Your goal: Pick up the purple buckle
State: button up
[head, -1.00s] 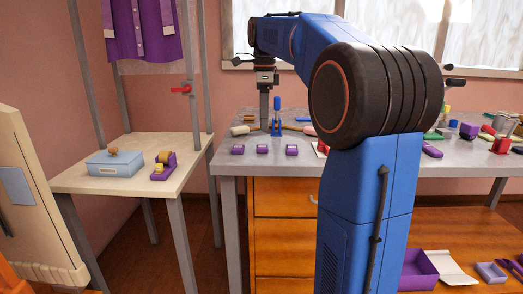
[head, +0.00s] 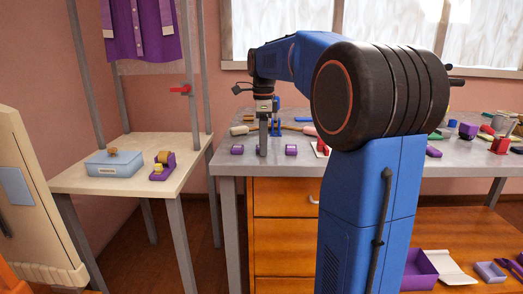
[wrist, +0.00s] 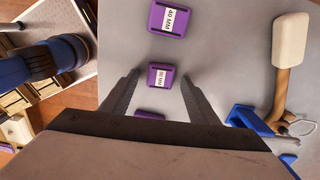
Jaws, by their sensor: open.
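Purple buckles with white labels lie in a row on the grey bench. In the wrist view one buckle (wrist: 160,84) lies between my fingertips, its label hard to read. Another buckle (wrist: 179,32), labelled 40 MM, lies beyond it. A third (wrist: 150,114) is partly hidden by my gripper body. In the head view the left buckle (head: 237,149) and right buckle (head: 291,150) show; my gripper hides the middle one. My gripper (head: 263,154) points down over the middle of the row, open, with a finger on each side of the middle buckle in the wrist view. I cannot tell its exact height.
A cream-headed mallet (wrist: 291,40) and a blue tool (wrist: 250,121) lie right of my gripper in the wrist view. A red-and-white item (head: 321,149) lies right of the row. A side table (head: 120,180) holds a pale blue box (head: 115,165) and a purple tape dispenser (head: 162,170).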

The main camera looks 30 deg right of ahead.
jog(key=shift+c, duration=0.6)
jog(key=c, duration=1)
